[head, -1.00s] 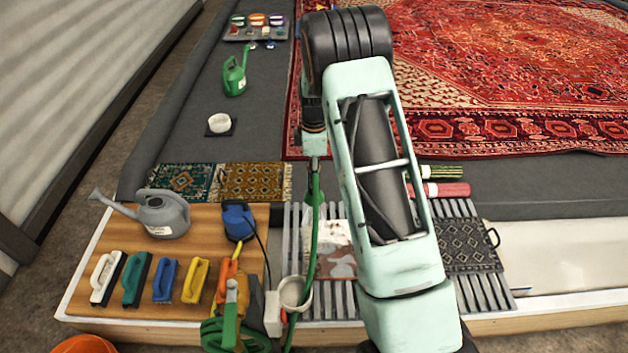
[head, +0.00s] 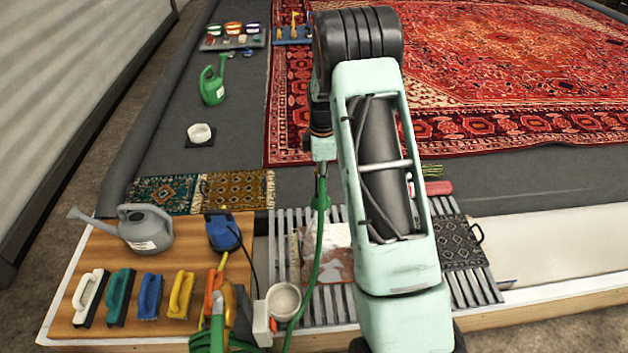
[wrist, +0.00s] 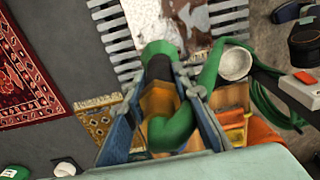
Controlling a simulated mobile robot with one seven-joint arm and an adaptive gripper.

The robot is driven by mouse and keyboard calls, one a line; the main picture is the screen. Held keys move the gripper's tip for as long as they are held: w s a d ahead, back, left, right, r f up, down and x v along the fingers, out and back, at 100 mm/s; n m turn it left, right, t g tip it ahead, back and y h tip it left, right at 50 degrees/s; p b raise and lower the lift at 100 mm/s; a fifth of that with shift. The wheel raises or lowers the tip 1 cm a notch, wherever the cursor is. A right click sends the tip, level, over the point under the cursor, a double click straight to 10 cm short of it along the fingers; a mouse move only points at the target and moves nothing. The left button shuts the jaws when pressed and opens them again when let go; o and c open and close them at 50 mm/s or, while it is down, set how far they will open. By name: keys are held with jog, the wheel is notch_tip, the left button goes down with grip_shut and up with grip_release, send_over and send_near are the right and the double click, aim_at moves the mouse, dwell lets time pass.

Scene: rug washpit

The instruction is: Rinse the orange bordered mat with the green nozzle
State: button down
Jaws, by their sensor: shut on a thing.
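My gripper (head: 322,170) is shut on the green nozzle (head: 320,199), whose green hose hangs down toward the front. In the wrist view the jaws (wrist: 160,85) close around the green nozzle (wrist: 160,50). It is held above the slatted rack, near a mat (head: 325,252) that lies flat there with white patches over reddish brown. A tan strip shows at that mat's left edge; I cannot tell if its border is orange. The mat also shows ahead of the nozzle in the wrist view (wrist: 188,18). My arm hides part of the rack.
A dark patterned mat (head: 462,243) lies on the rack's (head: 484,284) right. A wooden board (head: 100,255) holds a grey watering can (head: 147,228) and several brushes. A white bowl (head: 284,299) stands by the rack. Two small mats (head: 235,190) and a large red rug (head: 480,80) lie behind.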

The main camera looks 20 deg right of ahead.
jog(key=s+d, duration=0.2)
jog(key=d, duration=0.7)
jog(key=s+d, duration=0.2)
jog(key=d, duration=0.8)
jog(key=shift+d, duration=0.25)
dwell(0.9)
dwell(0.5)
